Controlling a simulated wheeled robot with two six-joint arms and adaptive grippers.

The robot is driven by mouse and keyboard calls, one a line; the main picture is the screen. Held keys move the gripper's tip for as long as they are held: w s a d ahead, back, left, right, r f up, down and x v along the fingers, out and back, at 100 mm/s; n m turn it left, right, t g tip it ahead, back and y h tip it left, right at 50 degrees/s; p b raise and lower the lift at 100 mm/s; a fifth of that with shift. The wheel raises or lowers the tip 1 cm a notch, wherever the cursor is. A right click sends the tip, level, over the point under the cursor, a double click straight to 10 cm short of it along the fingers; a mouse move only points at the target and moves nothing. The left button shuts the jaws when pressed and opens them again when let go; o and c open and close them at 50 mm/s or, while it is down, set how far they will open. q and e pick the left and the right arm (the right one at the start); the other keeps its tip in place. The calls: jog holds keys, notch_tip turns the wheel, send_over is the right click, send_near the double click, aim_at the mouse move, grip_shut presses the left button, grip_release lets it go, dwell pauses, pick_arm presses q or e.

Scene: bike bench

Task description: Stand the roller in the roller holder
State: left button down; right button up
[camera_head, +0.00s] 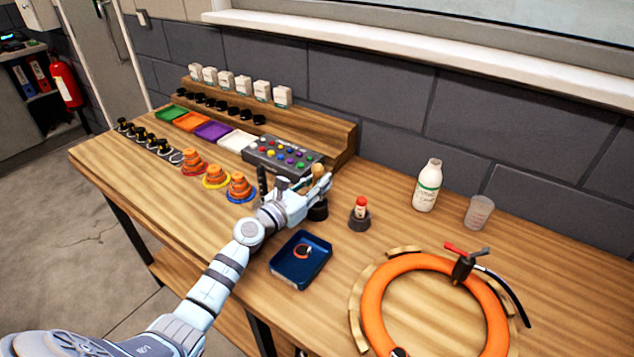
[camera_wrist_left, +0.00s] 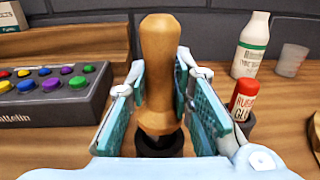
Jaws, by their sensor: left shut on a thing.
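The roller shows its light wooden handle (camera_wrist_left: 158,75), upright between the fingers of my left gripper (camera_wrist_left: 160,95) in the left wrist view. My left gripper also shows in the head view (camera_head: 308,191), shut on the roller, whose handle top (camera_head: 319,171) sticks up above the fingers. The black roller holder (camera_head: 317,211) stands on the bench right below the gripper, and a dark part (camera_wrist_left: 160,145) shows under the handle in the wrist view. The roller's lower end is hidden, so I cannot tell how deep it sits in the holder. My right gripper is not in view.
A glue bottle in a dark holder (camera_head: 360,213) stands close to the right. A white bottle (camera_head: 427,185) and clear cup (camera_head: 478,212) stand behind it. A blue tray (camera_head: 301,260) lies in front, a button box (camera_head: 284,155) behind left, an orange ring (camera_head: 372,303) at right.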

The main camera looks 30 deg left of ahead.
pick_arm(q)
jog(key=shift+f+b, duration=1.2)
jog(key=shift+f, duration=0.1)
jog(key=c, duration=1.3)
grip_release()
jog(key=shift+c, duration=0.2)
jog(key=shift+s, duration=0.1)
jog(key=v, duration=1.2)
jog(key=shift+r, duration=0.1)
